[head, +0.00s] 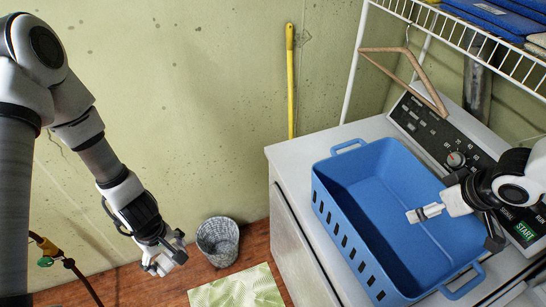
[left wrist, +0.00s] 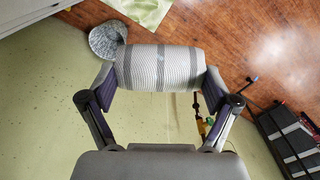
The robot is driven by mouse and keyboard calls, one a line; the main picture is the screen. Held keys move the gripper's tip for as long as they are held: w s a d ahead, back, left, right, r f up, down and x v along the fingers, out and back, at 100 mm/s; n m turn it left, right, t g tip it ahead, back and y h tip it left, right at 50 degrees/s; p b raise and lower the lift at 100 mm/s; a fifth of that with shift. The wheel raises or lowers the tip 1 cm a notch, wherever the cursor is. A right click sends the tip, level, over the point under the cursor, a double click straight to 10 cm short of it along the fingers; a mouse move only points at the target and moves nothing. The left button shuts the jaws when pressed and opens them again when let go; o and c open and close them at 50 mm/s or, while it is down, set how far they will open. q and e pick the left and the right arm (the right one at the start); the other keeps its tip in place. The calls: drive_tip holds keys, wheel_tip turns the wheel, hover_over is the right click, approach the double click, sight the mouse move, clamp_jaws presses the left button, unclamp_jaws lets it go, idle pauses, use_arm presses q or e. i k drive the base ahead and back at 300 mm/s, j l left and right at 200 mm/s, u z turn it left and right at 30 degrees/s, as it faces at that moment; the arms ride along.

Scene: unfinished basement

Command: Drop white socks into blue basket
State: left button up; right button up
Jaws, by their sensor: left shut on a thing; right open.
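A rolled white sock bundle with grey stripes (left wrist: 158,62) sits between the fingers of my left gripper (left wrist: 158,82) in the left wrist view. In the head view my left gripper (head: 166,260) hangs at the lower left, well left of the machine, with a whitish bit of the bundle at its tip. The blue basket (head: 330,205) stands on the white machine at the right, and its visible inside is empty. My right gripper (head: 460,226) is open over the basket's right side, hiding part of its rim.
The white machine (head: 300,150) has a dark control panel (head: 435,130). A wooden hanger (head: 420,78) hangs from the wire shelf (head: 480,45) above. A grey bin (head: 218,241) and a green mat (head: 238,289) are on the wood floor. A yellow pole (head: 290,85) leans on the wall.

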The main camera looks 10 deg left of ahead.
sight(372, 233)
drive_tip(key=k, duration=0.95)
